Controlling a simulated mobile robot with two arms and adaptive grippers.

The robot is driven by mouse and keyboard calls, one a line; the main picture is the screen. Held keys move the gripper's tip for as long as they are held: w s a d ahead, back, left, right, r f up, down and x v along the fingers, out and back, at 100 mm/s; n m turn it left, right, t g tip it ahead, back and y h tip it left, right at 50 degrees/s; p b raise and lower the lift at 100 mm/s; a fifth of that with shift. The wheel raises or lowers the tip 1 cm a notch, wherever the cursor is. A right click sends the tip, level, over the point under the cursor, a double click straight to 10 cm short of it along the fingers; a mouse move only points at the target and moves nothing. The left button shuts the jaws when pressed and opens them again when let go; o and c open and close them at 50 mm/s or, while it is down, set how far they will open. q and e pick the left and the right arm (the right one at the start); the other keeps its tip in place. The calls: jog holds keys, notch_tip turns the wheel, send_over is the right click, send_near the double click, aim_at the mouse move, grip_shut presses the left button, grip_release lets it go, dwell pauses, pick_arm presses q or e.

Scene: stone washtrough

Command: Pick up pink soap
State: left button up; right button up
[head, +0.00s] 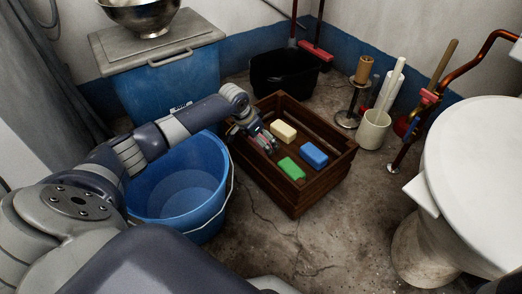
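A wooden crate (298,199) stands on the floor and holds a cream soap (284,131), a blue soap (314,154) and a green soap (292,168). My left gripper (268,145) reaches down into the left side of the crate, left of these three soaps. A small pinkish-red patch shows at its fingers, but I cannot tell whether it is the pink soap or part of the gripper. No pink soap shows clearly elsewhere. The finger gap is too small and covered to read. My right gripper is out of view.
A blue bucket (160,217) with water stands left of the crate, under my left arm. Behind are a blue bin (165,96) with a metal bowl (142,16) and a black tub (283,76). A beige pot (373,132) and white basin (478,165) stand right.

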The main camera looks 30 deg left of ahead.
pick_arm(q)
jog(key=shift+b+x, duration=0.5)
jog(key=shift+x, duration=0.5)
jog(key=shift+r, duration=0.1)
jog(key=c, duration=1.2)
